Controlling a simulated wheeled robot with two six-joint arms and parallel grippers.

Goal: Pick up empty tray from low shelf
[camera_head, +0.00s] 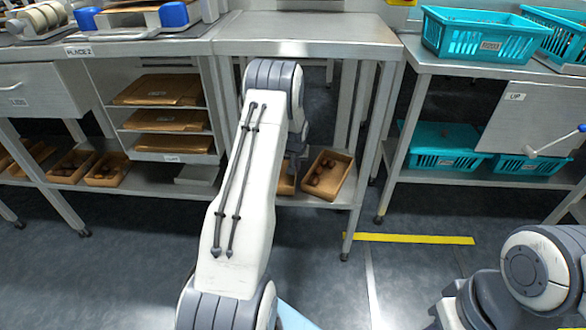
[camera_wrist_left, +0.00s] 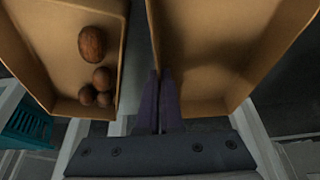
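My left gripper (camera_wrist_left: 160,76) is low at the shelf, with its two dark fingers close together on the near side wall of an empty brown tray (camera_wrist_left: 215,45). The wall runs down between the fingertips. In the head view a small part of this tray (camera_head: 287,180) shows beside my left arm; the arm hides the rest.
The low shelf (camera_head: 340,200) lies under a steel table (camera_head: 305,28) with legs on both sides. Teal crates (camera_head: 440,150) stand on the right-hand bench. Yellow tape (camera_head: 410,239) marks the clear floor.

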